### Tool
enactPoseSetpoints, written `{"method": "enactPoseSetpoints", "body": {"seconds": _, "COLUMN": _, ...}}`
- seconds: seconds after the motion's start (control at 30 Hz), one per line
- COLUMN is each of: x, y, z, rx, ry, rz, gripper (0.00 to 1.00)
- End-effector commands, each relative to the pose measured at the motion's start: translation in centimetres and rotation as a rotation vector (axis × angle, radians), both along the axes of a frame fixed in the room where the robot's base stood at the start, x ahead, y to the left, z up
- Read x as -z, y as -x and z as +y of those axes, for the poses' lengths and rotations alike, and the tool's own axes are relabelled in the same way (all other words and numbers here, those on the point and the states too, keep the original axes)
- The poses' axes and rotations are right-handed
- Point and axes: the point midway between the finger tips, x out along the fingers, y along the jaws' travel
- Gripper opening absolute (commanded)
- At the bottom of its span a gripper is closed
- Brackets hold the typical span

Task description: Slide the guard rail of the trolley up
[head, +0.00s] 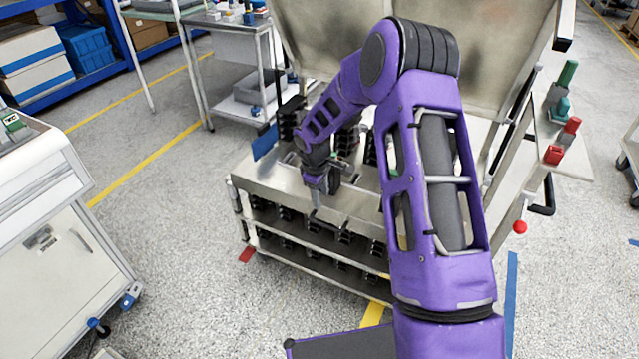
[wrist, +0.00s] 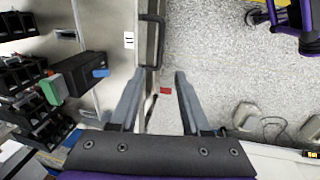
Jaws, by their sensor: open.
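The trolley (head: 275,180) is a metal cart with a flat steel top and shelves of black units below. Its near side carries long metal rails (head: 315,268) across the shelves. I cannot tell surely which is the guard rail. My gripper (head: 317,205) points down at the trolley's near top edge. In the wrist view my gripper (wrist: 159,72) is open and empty, its two grey fingers apart. A black handle (wrist: 150,42) on the trolley's side lies beyond the fingertips. A thin dark rod (wrist: 150,108) shows between the fingers.
A white cabinet (head: 55,250) stands at the left, with speckled floor between it and the trolley. A raised panel (head: 500,60) stands behind the trolley top. Red and green parts (head: 562,110) sit on a side shelf at the right. A red floor mark (wrist: 166,90) shows below.

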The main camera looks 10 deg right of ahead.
Motion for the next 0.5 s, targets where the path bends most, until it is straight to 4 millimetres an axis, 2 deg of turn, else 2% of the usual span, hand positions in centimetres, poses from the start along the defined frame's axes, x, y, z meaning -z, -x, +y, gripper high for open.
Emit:
{"method": "enactPoseSetpoints", "body": {"seconds": 0.03, "x": -1.2, "y": 0.1, "z": 0.1, "rx": 0.0, "ry": 0.0, "rz": -0.002, "gripper": 0.47}}
{"method": "enactPoseSetpoints", "body": {"seconds": 0.2, "x": -3.4, "y": 0.5, "z": 0.3, "rx": 0.0, "ry": 0.001, "rz": -0.002, "gripper": 0.47}}
{"method": "enactPoseSetpoints", "body": {"seconds": 0.5, "x": -4.2, "y": 0.7, "z": 0.4, "rx": 0.0, "ry": 0.001, "rz": 0.001, "gripper": 0.47}}
